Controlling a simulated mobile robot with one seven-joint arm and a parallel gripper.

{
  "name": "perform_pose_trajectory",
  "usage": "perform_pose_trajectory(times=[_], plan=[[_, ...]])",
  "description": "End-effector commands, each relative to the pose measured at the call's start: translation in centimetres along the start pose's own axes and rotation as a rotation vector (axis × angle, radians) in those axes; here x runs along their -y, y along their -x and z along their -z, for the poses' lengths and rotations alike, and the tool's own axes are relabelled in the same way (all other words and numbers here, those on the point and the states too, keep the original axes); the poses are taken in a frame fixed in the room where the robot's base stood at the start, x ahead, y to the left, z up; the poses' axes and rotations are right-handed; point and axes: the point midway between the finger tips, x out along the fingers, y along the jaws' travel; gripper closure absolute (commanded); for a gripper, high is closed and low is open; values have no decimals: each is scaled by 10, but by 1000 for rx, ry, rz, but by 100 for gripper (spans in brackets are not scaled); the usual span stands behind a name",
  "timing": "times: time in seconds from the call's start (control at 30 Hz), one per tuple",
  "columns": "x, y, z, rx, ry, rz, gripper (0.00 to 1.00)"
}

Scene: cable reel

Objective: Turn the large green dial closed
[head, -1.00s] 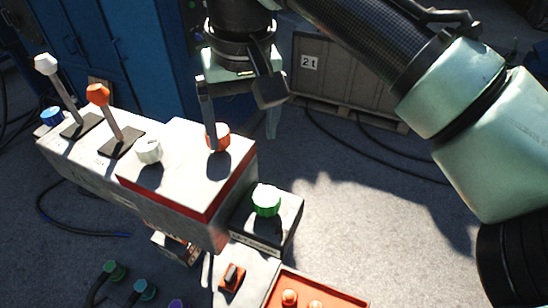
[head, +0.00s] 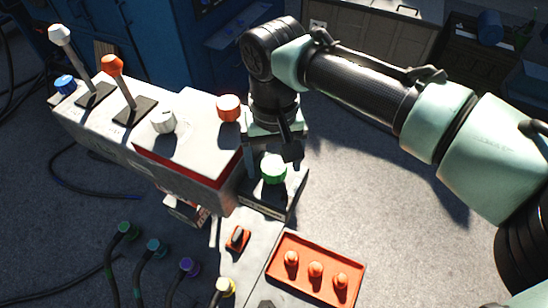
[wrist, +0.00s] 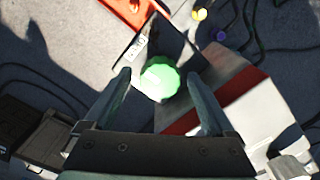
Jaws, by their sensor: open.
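The large green dial (head: 273,168) sits on a low dark-sided box (head: 268,204) beside the red-striped console. It also shows in the wrist view (wrist: 159,79), bright green with a ridged rim. My gripper (head: 272,160) points down at the dial in the head view, its fingers partly hidden by the arm. In the wrist view my gripper (wrist: 164,88) is open, with one finger on each side of the dial. There are visible gaps between the fingers and the dial. I cannot tell the height of the fingertips against it.
The console (head: 190,148) stands close on the left, carrying an orange-red knob (head: 229,107), a white knob (head: 164,121) and two levers. An orange tray (head: 318,272) with red pegs lies in front. Several cable plugs are at the front left. Floor to the right is clear.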

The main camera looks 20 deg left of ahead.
Motion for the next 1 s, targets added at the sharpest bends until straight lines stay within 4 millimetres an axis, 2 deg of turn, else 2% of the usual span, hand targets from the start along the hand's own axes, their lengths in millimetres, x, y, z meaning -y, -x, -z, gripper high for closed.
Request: perform_pose_trajectory(times=[0.33,0.8,1.0], plan=[[0,-5,0,0,0,0,10],[0,-4,0,0,0,0,95],[0,-4,0,1,11,1,96]])
